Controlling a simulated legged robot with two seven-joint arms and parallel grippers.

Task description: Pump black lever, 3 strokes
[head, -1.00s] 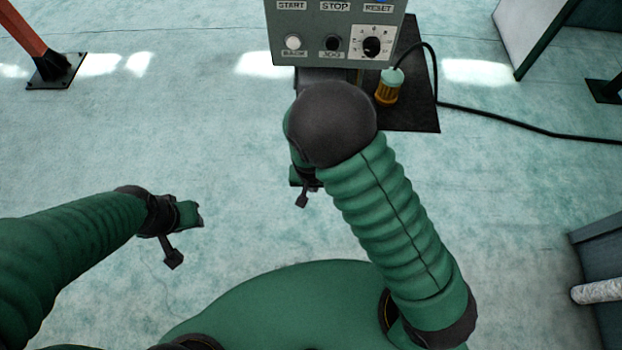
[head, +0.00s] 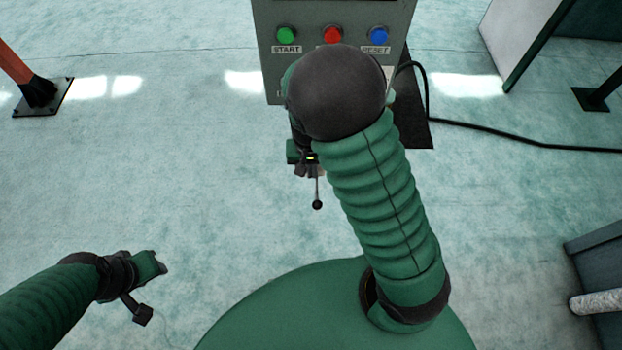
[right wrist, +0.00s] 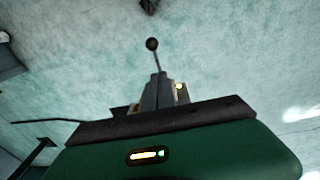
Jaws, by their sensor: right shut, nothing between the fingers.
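The black lever, a thin rod with a black ball knob (head: 317,204), shows just below my right gripper in the head view.
A grey control box (head: 266,60) with green, red and blue buttons stands behind my right arm, which hides its lower part. A black cable (head: 500,132) runs right across the floor. An orange post (head: 14,62) stands at left. The left floor is open.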

